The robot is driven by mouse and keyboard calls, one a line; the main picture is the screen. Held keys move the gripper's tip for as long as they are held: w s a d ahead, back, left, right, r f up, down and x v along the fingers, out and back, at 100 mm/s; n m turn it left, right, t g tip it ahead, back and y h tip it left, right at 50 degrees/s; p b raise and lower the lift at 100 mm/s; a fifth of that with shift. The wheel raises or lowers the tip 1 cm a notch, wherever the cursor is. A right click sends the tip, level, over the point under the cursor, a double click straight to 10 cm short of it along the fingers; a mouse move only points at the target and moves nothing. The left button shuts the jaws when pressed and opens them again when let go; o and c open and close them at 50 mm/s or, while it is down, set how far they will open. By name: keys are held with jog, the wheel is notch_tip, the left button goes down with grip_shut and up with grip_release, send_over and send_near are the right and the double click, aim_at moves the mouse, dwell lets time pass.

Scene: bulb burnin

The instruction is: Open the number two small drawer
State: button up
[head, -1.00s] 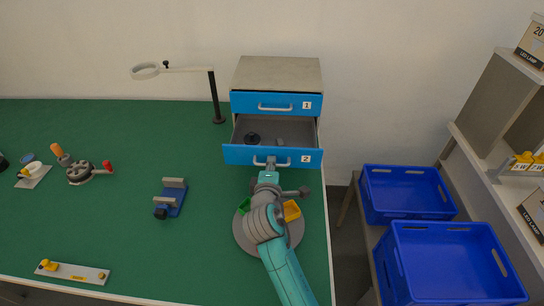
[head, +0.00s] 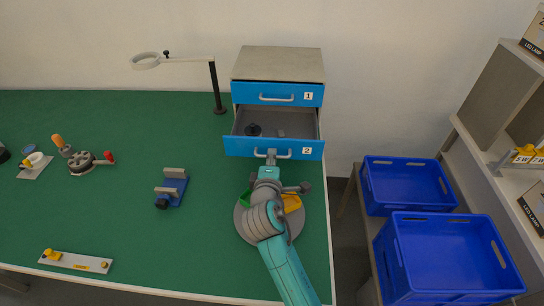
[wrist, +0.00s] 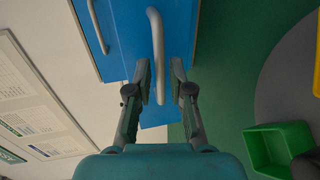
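The number two small drawer (head: 240,147) has a blue front with a "2" label and a pale handle (head: 283,155). It is pulled out of the grey cabinet (head: 278,62), with its inside showing. A small black round item (head: 253,129) lies in it. My gripper (head: 271,158) is at the drawer's front. In the wrist view, the fingers of my gripper (wrist: 160,72) are on either side of the handle (wrist: 156,40), apart, with gaps seen beside the bar. Drawer one (head: 245,92), above, is shut.
A grey round base (head: 247,225) with green and yellow bins (head: 291,203) is under my arm. A magnifier lamp (head: 215,85) stands left of the cabinet. A blue vise (head: 173,186) is on the green bench. Blue crates (head: 440,220) are at right.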

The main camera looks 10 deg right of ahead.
jog(key=v, duration=1)
jog(key=shift+s, duration=0.25)
jog(key=shift+s+a, duration=0.1)
